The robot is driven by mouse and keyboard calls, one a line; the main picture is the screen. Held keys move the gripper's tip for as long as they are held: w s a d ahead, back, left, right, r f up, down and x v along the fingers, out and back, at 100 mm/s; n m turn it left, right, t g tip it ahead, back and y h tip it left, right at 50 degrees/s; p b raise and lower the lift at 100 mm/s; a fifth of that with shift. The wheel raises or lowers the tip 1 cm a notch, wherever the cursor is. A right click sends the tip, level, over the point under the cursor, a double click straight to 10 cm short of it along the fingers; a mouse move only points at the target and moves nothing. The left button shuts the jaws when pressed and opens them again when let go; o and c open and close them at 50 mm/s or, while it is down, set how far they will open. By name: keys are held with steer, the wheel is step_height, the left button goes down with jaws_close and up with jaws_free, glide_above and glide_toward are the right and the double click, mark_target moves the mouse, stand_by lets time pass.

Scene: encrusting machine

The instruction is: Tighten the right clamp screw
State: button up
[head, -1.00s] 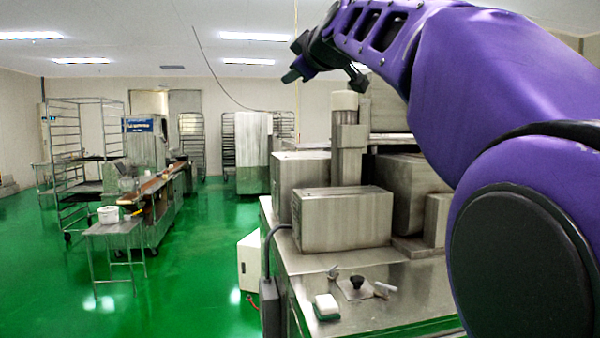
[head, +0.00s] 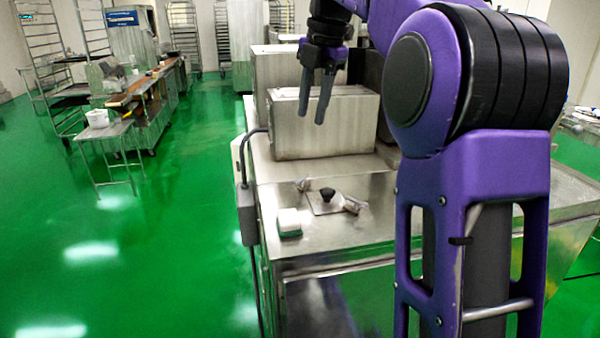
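A small plate (head: 318,207) lies on the steel machine top and carries a black knob (head: 327,194). A small pale metal piece (head: 352,205) sits at the plate's right edge, and a similar one (head: 303,184) sits at its left edge. These look like the two clamp screws, the right piece being the right one; how tight either is cannot be seen. My gripper (head: 313,115) hangs above and behind the plate, in front of a steel box, fingers pointing down. Its fingers are apart with nothing between them. It touches none of these parts.
Steel boxes (head: 325,128) stand at the back of the machine top (head: 375,225). A white and green block (head: 289,223) lies left of the plate. A grey cable and box (head: 247,210) are on the machine's left side.

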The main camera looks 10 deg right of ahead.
mark_target(298, 181)
steer(key=f, duration=0.5)
steer(key=w+a+f+b, duration=0.1)
steer(key=f, duration=0.5)
steer(key=w+a+f+b, duration=0.1)
steer(key=f, duration=0.4)
steer(key=shift+w+a+f, duration=0.1)
steer(key=shift+w+f, duration=0.15)
jaws_close()
